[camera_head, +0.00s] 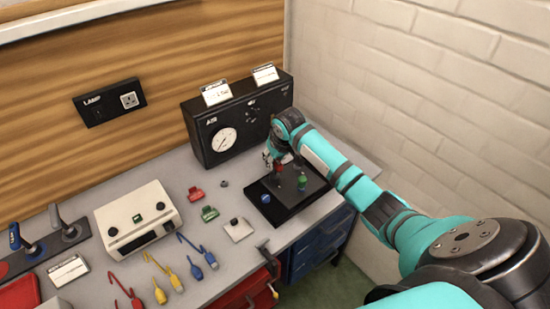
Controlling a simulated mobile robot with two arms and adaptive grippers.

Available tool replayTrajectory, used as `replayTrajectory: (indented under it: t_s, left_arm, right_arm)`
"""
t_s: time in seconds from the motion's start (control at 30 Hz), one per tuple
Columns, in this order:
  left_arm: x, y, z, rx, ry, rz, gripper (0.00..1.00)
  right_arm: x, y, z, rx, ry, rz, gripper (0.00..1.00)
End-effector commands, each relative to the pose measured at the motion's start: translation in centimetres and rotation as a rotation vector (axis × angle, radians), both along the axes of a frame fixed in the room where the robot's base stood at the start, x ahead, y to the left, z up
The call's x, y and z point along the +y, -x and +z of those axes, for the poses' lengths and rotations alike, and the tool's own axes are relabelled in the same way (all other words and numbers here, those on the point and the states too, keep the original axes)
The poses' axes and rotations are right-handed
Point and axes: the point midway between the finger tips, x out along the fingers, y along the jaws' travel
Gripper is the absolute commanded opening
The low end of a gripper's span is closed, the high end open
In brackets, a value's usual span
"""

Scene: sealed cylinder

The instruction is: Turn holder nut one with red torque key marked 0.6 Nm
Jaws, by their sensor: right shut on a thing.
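My right gripper (270,158) is over the black plate (285,212) at the back right of the bench. It is shut on a small red piece (278,169), which looks like the red torque key; its 0.6 Nm marking cannot be read. The key points down towards the plate, and I cannot tell whether it touches a nut. A green-topped part (302,182) stands on the plate to the right, and a blue round part (265,198) is at its left. Holder nut one cannot be made out. My left gripper is out of view.
A black box with a gauge (223,140) stands behind the plate. A white instrument (138,220) is further left. Red (196,194) and green (209,213) pieces, and yellow (166,272) and blue (198,255) tools lie on the bench. A brick wall (440,100) bounds the right.

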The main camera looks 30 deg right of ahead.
Motion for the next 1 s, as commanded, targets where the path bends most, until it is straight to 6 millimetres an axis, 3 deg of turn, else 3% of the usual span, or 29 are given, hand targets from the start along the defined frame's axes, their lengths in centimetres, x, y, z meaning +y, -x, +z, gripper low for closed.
replayTrajectory:
  t_s: [0.63,0.77,1.0]
  left_arm:
    - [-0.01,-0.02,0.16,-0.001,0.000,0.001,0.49]
    - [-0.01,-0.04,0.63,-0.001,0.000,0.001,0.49]
    - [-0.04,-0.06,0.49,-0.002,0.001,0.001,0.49]
  right_arm:
    - [0.08,-0.04,-0.24,0.000,-0.002,-0.026,0.00]
    - [0.15,-0.03,-0.18,-0.001,-0.002,-0.101,0.00]
    - [0.10,-0.05,-0.35,0.000,-0.001,-0.417,0.00]
